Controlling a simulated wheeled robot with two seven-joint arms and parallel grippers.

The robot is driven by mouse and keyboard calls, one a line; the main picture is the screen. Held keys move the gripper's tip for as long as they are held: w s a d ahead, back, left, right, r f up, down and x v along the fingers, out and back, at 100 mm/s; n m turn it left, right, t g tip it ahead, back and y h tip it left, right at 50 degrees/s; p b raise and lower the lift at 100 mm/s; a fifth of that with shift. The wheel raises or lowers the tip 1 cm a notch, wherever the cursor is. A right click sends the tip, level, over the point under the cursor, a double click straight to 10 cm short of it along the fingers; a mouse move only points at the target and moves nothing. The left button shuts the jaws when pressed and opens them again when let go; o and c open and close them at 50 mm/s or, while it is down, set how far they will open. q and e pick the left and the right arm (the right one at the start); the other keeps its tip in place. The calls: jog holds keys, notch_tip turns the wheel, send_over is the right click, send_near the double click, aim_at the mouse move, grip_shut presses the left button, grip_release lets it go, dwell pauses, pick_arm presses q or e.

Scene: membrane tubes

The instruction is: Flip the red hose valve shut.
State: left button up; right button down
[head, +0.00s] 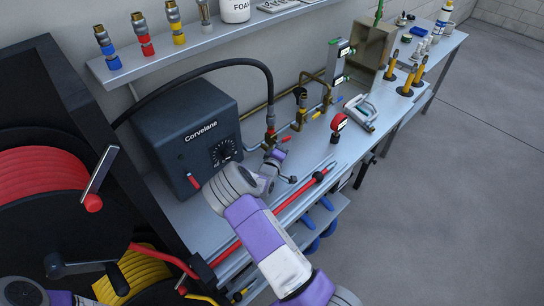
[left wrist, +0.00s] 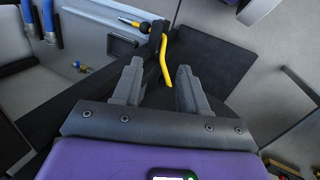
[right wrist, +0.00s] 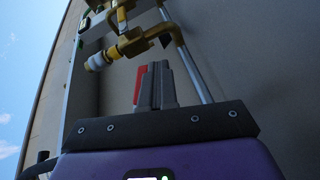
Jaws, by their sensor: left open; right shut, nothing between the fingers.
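The red hose valve lever (head: 286,139) shows as a small red handle on the piping over the bench, just right of the dark Corvelane box. In the right wrist view a red lever (right wrist: 139,84) stands directly beside the left side of my fingers, partly hidden by them. My right gripper (head: 277,154) is shut and empty, right at this valve; I cannot tell whether it touches the lever. The closed fingers also show in the right wrist view (right wrist: 155,72). My left gripper (left wrist: 160,82) is open and empty, near the hose reels, with a yellow hose beyond its fingers.
The Corvelane box (head: 188,132) stands left of the valve, with a black hose arching over it. Brass pipes and other valves (head: 300,97) run to the right. Hose reels (head: 45,185) fill the left.

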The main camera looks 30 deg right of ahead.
dwell(0.3)
jog(key=v, duration=0.7)
jog(key=shift+s+a, duration=0.15)
jog(key=shift+a, duration=0.1)
jog(key=shift+r, duration=0.15)
